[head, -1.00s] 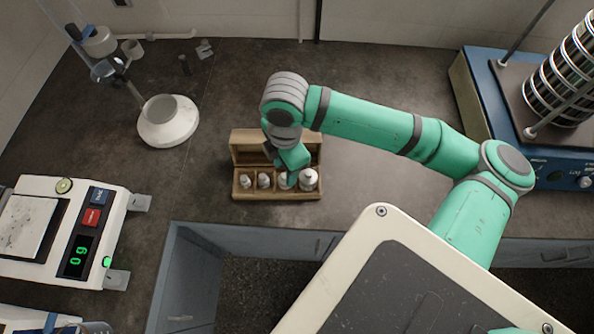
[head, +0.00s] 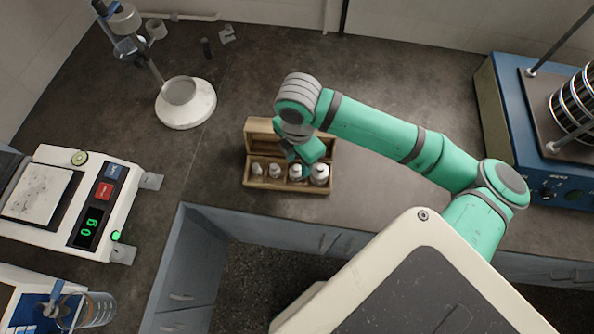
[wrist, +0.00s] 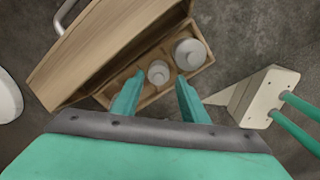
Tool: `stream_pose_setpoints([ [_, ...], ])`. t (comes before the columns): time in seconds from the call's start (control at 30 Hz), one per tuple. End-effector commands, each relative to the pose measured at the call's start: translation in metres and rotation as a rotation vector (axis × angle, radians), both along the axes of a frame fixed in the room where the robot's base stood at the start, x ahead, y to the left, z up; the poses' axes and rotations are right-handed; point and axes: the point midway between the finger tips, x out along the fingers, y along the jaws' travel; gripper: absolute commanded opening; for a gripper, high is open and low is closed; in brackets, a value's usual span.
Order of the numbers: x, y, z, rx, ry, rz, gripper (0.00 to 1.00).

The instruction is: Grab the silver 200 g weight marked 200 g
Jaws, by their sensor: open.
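Several silver knobbed weights stand in a row in an open wooden box in the head view, growing larger toward the right. Their markings are too small to read, so I cannot tell which is 200 g. My gripper (wrist: 158,96) is open over the box (head: 285,187). In the wrist view, a mid-sized weight (wrist: 158,72) shows between and just beyond my fingertips. The largest weight (wrist: 188,53) stands beside it; in the head view it is at the right end (head: 319,175). Contact with the fingers cannot be told.
The box's raised wooden lid (wrist: 95,45) stands close beside the fingers. A balance (head: 85,195) reading 0 g is at the left. A round white stand base (head: 186,108) is behind it. The blue sieve shaker (head: 515,130) is at the right. The counter around the box is clear.

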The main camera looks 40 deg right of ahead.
Motion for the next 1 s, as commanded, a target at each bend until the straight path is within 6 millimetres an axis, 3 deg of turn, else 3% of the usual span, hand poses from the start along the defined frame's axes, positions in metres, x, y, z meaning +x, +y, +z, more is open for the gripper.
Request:
stream_pose_setpoints([
  [0.23, 0.001, 0.003, -0.033, 0.002, 0.0, -0.005, 0.4],
  [0.57, 0.001, 0.003, -0.039, 0.0, 0.0, -0.003, 0.4],
  [0.7, 0.001, 0.003, -0.038, 0.0, 0.0, -0.003, 0.07],
  [0.73, 0.001, 0.003, -0.038, 0.0, 0.0, -0.002, 0.03],
  [1.0, 0.001, 0.003, -0.038, 0.0, 0.0, -0.003, 0.03],
])
